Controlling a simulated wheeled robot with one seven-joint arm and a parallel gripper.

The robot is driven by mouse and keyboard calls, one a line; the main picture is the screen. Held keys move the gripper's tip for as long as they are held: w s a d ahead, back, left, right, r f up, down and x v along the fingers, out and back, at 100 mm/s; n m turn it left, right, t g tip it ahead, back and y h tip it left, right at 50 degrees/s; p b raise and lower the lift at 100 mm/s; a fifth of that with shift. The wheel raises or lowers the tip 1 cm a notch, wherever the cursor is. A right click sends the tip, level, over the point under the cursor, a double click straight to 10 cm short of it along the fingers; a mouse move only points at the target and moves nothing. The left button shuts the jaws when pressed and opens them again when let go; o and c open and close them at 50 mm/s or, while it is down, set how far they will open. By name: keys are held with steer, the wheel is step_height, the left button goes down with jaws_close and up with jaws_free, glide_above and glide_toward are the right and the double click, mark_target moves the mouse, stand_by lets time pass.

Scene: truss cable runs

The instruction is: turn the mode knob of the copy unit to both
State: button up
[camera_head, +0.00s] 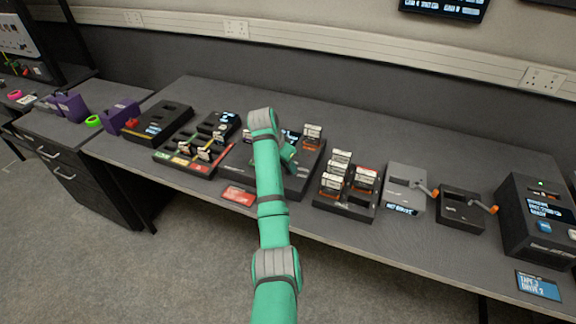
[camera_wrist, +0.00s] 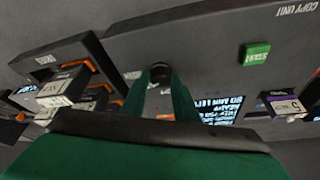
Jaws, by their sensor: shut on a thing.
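The copy unit (camera_wrist: 215,50) is a dark grey box with its name in white lettering, seen in the wrist view. Its round black knob (camera_wrist: 160,70) stands between the two green fingers of my gripper (camera_wrist: 160,84), which is shut on it. The knob's pointer and mode labels are hidden or too small to read. A green start button (camera_wrist: 256,52) and a lit text screen (camera_wrist: 222,108) are on the same panel. In the head view, my gripper (camera_head: 288,156) is over the copy unit (camera_head: 312,163), and my arm covers part of it.
A cartridge with a purple edge (camera_wrist: 282,104) sits near the screen. Another cartridge (camera_wrist: 64,86) sits in a slot at left. In the head view, a rack of cartridges (camera_head: 345,207) stands to the right, and a coloured sorting tray (camera_head: 170,159) to the left. Bare bench lies behind.

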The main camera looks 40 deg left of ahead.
steer(key=shift+a+m+h, duration=0.2)
steer(key=shift+m+h, duration=0.7)
steer(key=shift+m, duration=1.4)
steer(key=shift+g, duration=0.3)
steer(key=o, duration=1)
steer(key=shift+o, duration=0.2)
steer(key=v, duration=1)
steer(key=shift+r, duration=0.4)
steer(key=shift+s+a, duration=0.1)
steer(key=shift+s, duration=0.05)
